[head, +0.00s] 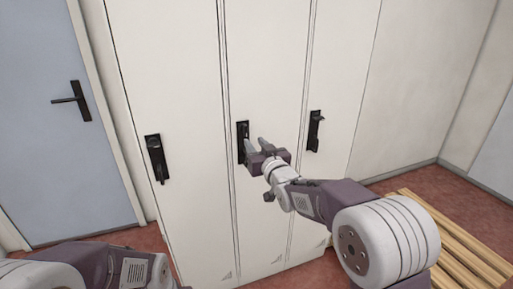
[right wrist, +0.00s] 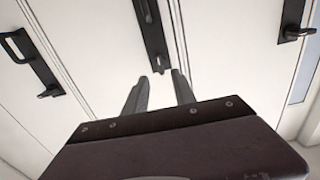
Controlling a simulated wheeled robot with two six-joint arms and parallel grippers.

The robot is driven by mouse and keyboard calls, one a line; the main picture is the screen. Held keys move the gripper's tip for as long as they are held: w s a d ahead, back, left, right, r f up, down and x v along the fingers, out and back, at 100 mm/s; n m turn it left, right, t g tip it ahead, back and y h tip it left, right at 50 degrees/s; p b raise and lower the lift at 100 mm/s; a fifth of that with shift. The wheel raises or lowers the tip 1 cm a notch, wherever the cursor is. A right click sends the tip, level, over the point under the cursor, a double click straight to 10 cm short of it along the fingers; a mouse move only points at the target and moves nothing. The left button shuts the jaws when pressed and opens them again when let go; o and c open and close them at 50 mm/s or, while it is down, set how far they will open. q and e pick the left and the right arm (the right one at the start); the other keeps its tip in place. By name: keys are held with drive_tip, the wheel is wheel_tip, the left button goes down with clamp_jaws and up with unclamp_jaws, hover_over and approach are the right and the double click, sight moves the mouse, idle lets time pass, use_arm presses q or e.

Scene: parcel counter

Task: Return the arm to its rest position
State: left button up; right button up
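My right arm reaches in from the lower right of the head view. Its gripper (head: 256,142) is in front of the middle locker door (head: 264,60), close to that door's black handle (head: 242,130). In the right wrist view the two grey fingers (right wrist: 161,76) stand apart with nothing gripped between them. The lower end of the middle handle (right wrist: 152,35) shows between and just beyond the fingertips. I cannot tell whether they touch it. Part of my left arm shows at the lower left of the head view, but its gripper is out of frame.
The left locker handle (head: 157,158) and right locker handle (head: 314,130) flank the middle one. The locker doors look closed. A blue-grey door (head: 45,150) stands at the left. A slatted wooden bench (head: 462,245) is at the lower right, beside my right arm.

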drive_tip(key=shift+s+d, duration=0.15)
drive_tip(key=shift+s, duration=0.35)
drive_tip(key=shift+d, duration=0.15)
